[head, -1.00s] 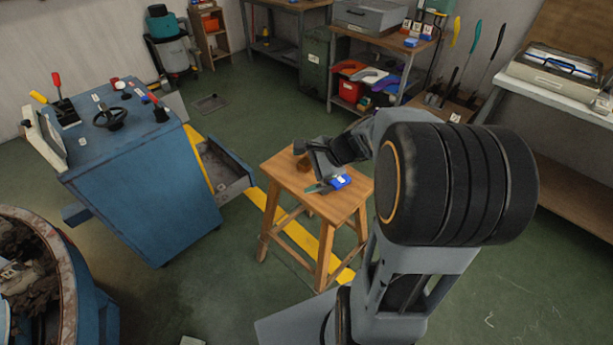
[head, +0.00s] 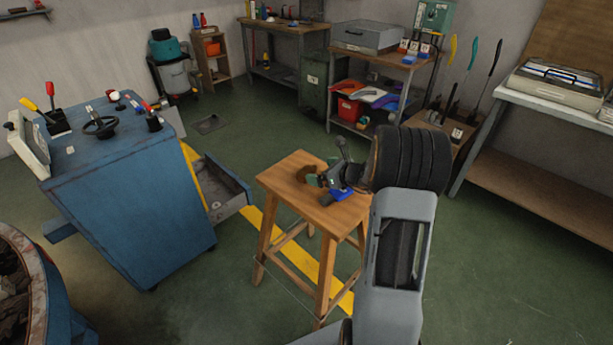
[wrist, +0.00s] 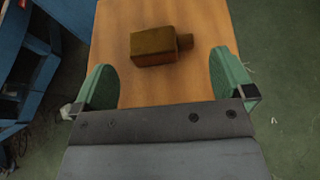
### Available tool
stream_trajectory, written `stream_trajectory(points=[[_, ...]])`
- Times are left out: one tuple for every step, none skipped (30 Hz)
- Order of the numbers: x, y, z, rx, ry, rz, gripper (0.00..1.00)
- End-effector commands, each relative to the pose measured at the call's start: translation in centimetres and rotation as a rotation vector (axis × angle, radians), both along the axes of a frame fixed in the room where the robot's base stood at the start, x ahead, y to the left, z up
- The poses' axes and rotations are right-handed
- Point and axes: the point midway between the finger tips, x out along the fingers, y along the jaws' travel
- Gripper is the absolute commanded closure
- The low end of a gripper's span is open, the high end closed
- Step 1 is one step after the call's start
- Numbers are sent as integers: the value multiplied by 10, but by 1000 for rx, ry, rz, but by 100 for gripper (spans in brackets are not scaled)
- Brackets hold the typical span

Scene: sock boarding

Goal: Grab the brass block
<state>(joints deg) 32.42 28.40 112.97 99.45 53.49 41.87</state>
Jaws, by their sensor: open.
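The brass block (wrist: 153,46) lies on the wooden stool top (wrist: 200,18) in the wrist view, a brownish box with a smaller stub on its right side. In the head view the brass block (head: 304,173) shows as a small brown shape near the left side of the stool. My gripper (wrist: 157,85) has its two green fingers spread wide, with nothing between them. The block sits ahead of the fingertips, roughly centred between them. In the head view my gripper (head: 322,179) is low over the stool, just right of the block.
A blue console (head: 130,200) with an open drawer (head: 222,187) stands left of the stool. Shelves and a bench line the back wall. The floor around the stool is mostly clear.

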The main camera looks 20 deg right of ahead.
Motion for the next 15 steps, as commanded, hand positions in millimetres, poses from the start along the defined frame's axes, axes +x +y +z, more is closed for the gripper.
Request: stream_trajectory(points=[[3,2,-2,0,0,1,0],[4,3,-2,0,0,1,0],[5,3,-3,0,0,1,0],[6,4,-3,0,0,1,0],[7,4,-4,0,0,2,0],[10,6,-5,-1,0,3,0],[12,7,-7,-1,0,4,0],[15,9,-9,-1,1,4,0],[20,11,-12,-1,1,4,0],[24,13,-14,-1,1,4,0],[28,14,-15,-1,0,4,0],[32,17,-18,0,0,4,0],[35,18,-19,-1,-1,5,0],[38,20,-20,-2,0,5,0],[41,21,-21,-2,0,4,0]])
